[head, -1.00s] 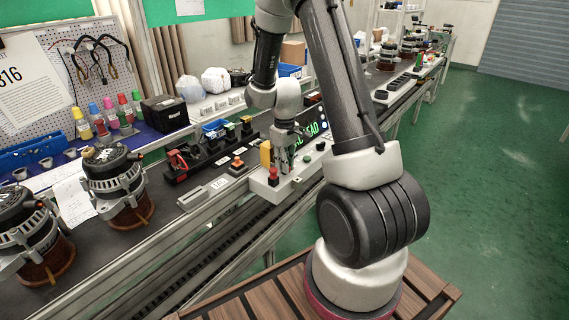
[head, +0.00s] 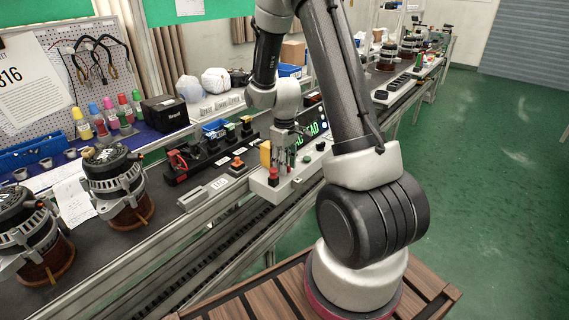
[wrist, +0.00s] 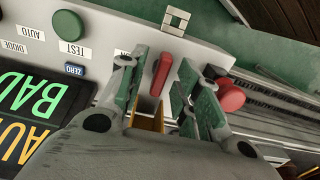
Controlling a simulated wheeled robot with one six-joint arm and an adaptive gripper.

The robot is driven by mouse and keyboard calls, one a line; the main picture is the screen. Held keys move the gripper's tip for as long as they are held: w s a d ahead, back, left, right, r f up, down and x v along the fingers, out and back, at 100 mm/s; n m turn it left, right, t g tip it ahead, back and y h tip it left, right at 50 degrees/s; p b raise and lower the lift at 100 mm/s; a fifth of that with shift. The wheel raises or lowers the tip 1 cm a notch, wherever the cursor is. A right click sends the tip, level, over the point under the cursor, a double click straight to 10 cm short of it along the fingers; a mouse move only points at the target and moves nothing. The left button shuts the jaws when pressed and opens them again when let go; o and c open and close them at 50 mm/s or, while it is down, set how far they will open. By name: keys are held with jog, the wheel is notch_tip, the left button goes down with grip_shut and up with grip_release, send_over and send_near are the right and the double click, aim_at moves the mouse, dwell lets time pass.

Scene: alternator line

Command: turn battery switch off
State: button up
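A red lever-like handle (wrist: 161,74), which looks like the battery switch, stands on the light grey test box (wrist: 105,27) in the wrist view. Its label is mostly hidden by a finger. My gripper (wrist: 163,78) is open, with one finger on each side of the red handle and a visible gap to both. In the head view my gripper (head: 284,158) hangs low over the same test box (head: 262,191), and the handle is largely hidden there.
A red mushroom button (wrist: 230,96) sits close beside the right finger. A green button (wrist: 68,25), a blue ZERO button (wrist: 74,69) and a display reading BAD (wrist: 40,100) are on the left. A yellow block (head: 265,154) stands beside my gripper.

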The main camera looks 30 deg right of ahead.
notch_tip(320, 180, up, 12)
dwell(0.6)
jog(key=s+a+r+m+t, duration=0.2)
jog(key=s+r, duration=0.6)
jog(key=s, duration=0.4)
jog(key=s+a+r+m+t, duration=0.2)
jog(key=s+r, duration=0.5)
jog(key=s, duration=0.4)
jog(key=shift+s+a+r, duration=0.35)
jog(key=shift+a, duration=0.2)
